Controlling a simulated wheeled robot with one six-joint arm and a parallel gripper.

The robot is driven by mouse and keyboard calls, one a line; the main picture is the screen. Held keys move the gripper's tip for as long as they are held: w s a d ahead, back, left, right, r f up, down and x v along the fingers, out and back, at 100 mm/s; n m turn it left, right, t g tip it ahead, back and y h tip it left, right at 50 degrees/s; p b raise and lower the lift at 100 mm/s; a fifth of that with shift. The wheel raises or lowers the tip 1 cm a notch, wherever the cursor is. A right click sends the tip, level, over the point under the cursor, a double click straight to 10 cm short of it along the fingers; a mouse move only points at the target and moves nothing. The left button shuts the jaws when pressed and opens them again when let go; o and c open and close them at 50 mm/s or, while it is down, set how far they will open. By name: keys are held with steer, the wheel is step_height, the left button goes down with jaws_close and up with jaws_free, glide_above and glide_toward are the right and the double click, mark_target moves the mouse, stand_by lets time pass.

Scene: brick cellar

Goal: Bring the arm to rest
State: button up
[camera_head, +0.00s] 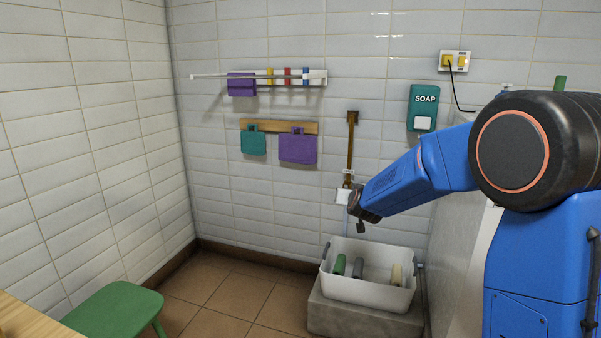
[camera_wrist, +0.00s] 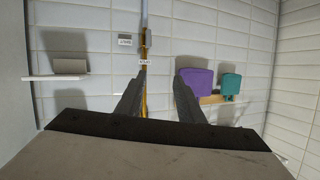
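My gripper (camera_head: 360,215) is at the end of my blue arm, held in the air in front of the tiled wall. In the head view it is above the back of the white tub (camera_head: 367,292), apart from it. In the wrist view my gripper (camera_wrist: 160,82) shows two dark fingers spread apart with nothing held between them. Behind the gap are the wall and a thin vertical pipe or handle. My arm is stretched to the left from its dark shoulder joint, and its end is tilted down.
The tub stands on a grey block (camera_head: 335,321) and holds green, grey and cream items. A wall rail (camera_head: 315,77), purple cloth (camera_head: 298,147), teal cloth (camera_head: 254,142) and soap dispenser (camera_head: 423,107) are behind. A green stool (camera_head: 115,308) stands front left. The mid-left floor is clear.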

steer(key=s+d+r+n+g+y, duration=0.1)
steer(key=s+d+r+g, duration=0.1)
steer(key=s, duration=1.1)
steer(key=s+d+r+n+g+y, duration=0.1)
steer(key=s+d+g, duration=0.15)
steer(key=s, duration=1.15)
steer(key=s+d+f+g, duration=0.1)
steer(key=s+d+f, duration=0.1)
steer(key=s, duration=0.8)
steer(key=s+d+f+g+h, duration=0.1)
steer(key=s+d+f+g, duration=0.1)
steer(key=s, duration=0.8)
steer(key=s+d+f+g+h, duration=0.1)
steer(key=s+d+f+g, duration=0.1)
steer(key=s, duration=0.8)
steer(key=shift+s+d+f+m, duration=0.35)
steer(key=shift+d+f, duration=0.1)
steer(key=shift+f, duration=0.1)
